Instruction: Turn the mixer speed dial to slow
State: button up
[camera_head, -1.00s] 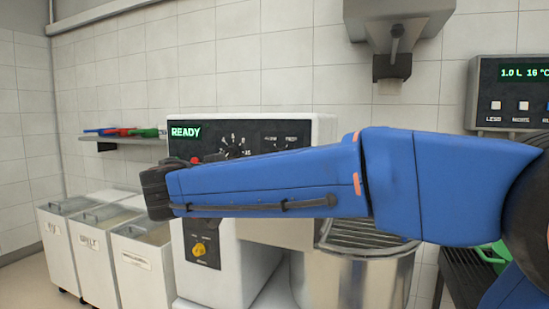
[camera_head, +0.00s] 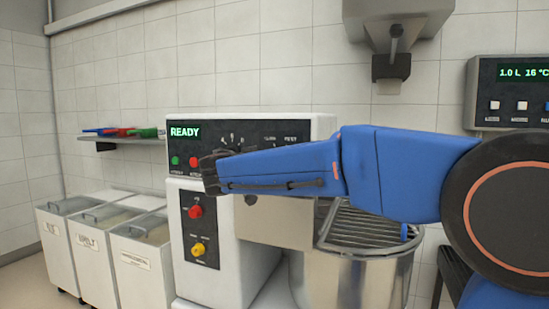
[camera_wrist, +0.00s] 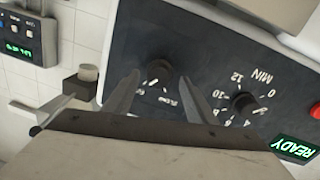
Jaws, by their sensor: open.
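The mixer (camera_head: 205,240) stands in the middle of the head view, with a black control panel and a green READY display. In the wrist view the speed dial (camera_wrist: 160,71) is a dark round knob with small labels beside it, upside down. It bears a pale mark, but which label it points to is unclear. My gripper (camera_wrist: 159,79) is open, with one finger on each side of the dial; contact cannot be told.
A timer dial (camera_wrist: 243,104) marked MIN sits close beside my right finger in the wrist view. Red (camera_head: 195,211) and yellow (camera_head: 198,249) knobs show lower on the mixer. The steel bowl (camera_head: 345,280) has a grille on top. White bins (camera_head: 140,265) stand left.

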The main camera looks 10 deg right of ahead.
jog(key=shift+x, duration=0.9)
jog(key=c, duration=1)
jog(key=shift+c, duration=0.2)
